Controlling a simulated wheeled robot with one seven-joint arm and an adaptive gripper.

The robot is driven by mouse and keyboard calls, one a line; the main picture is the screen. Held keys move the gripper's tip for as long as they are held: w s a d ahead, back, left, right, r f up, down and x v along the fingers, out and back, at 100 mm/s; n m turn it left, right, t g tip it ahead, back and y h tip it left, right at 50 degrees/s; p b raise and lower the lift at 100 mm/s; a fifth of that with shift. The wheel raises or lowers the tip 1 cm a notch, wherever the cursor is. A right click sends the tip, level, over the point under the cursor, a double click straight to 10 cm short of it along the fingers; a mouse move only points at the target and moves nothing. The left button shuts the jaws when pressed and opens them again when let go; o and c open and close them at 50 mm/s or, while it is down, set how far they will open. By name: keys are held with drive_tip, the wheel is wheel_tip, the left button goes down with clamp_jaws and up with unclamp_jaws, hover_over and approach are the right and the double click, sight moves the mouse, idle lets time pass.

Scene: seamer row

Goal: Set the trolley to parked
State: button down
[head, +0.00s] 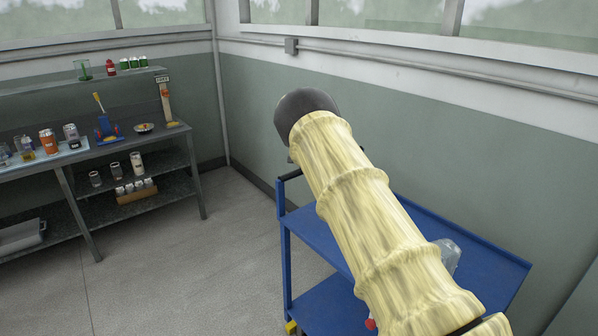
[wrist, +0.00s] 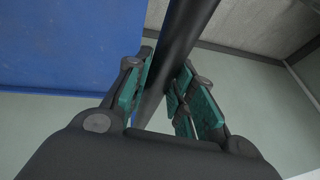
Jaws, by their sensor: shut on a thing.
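The blue trolley (head: 480,252) stands against the green wall in the head view, partly hidden behind my pale-sleeved arm. Its blue surface also shows in the wrist view (wrist: 65,45). A short end of its black handle (head: 291,175) shows at the left end of the trolley. In the wrist view my gripper (wrist: 165,88) has its teal pads on both sides of the black handle bar (wrist: 187,35) and is shut on it. The head view hides the fingers behind my arm. A small yellow part (head: 291,327) shows low by the trolley's left leg.
A clear container (head: 447,256) stands on the trolley's top shelf, partly behind my arm. A grey workbench (head: 95,152) with bottles, cans and tools stands along the left wall. The grey floor (head: 190,265) between bench and trolley is clear.

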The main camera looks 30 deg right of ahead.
drive_tip(key=shift+w+r, duration=0.35)
drive_tip(key=shift+r, duration=0.1)
drive_tip(key=c, duration=1.6)
unclamp_jaws()
drive_tip(key=o, duration=0.3)
drive_tip(key=shift+s+r, duration=0.1)
drive_tip(key=shift+s, duration=0.05)
drive_tip(key=shift+o, duration=0.5)
drive_tip(key=shift+s+r, duration=0.1)
drive_tip(key=shift+s, duration=0.05)
drive_tip(key=shift+a+f, duration=0.1)
drive_tip(key=shift+f, duration=0.25)
drive_tip(key=v, duration=1.2)
drive_tip(key=shift+r, duration=0.1)
